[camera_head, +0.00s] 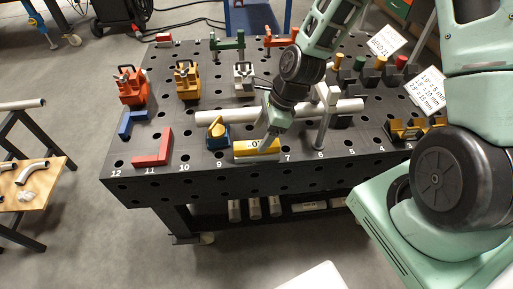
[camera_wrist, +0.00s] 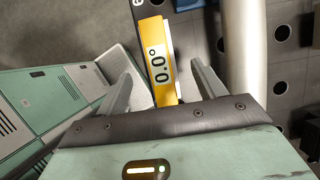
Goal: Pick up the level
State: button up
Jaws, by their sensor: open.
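The level (camera_head: 256,148) is a yellow bar with a display reading 0.0°, lying near the front edge of the black table between the numbers 9 and 7. In the wrist view the level (camera_wrist: 158,55) points away from me between my two fingers. My gripper (camera_head: 268,140) is right at the level, coming down from above. In the wrist view my gripper (camera_wrist: 162,85) is open, with one finger on each side of the level and a visible gap on both sides. The near end of the level is hidden behind the gripper body.
A long pale pipe (camera_head: 215,117) lies just behind the level; it also shows in the wrist view (camera_wrist: 246,50). A blue and yellow clamp (camera_head: 217,134) stands close on the left. A grey upright post (camera_head: 325,120) stands on the right. A red angle block (camera_head: 152,150) is farther left.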

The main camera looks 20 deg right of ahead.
aim_at(257, 144)
jog(key=shift+d+p+x, duration=0.2)
jog(key=shift+p+x, duration=0.6)
jog(key=shift+x, duration=2.7)
jog(key=shift+s+f, duration=0.1)
jog(key=c, duration=1.1)
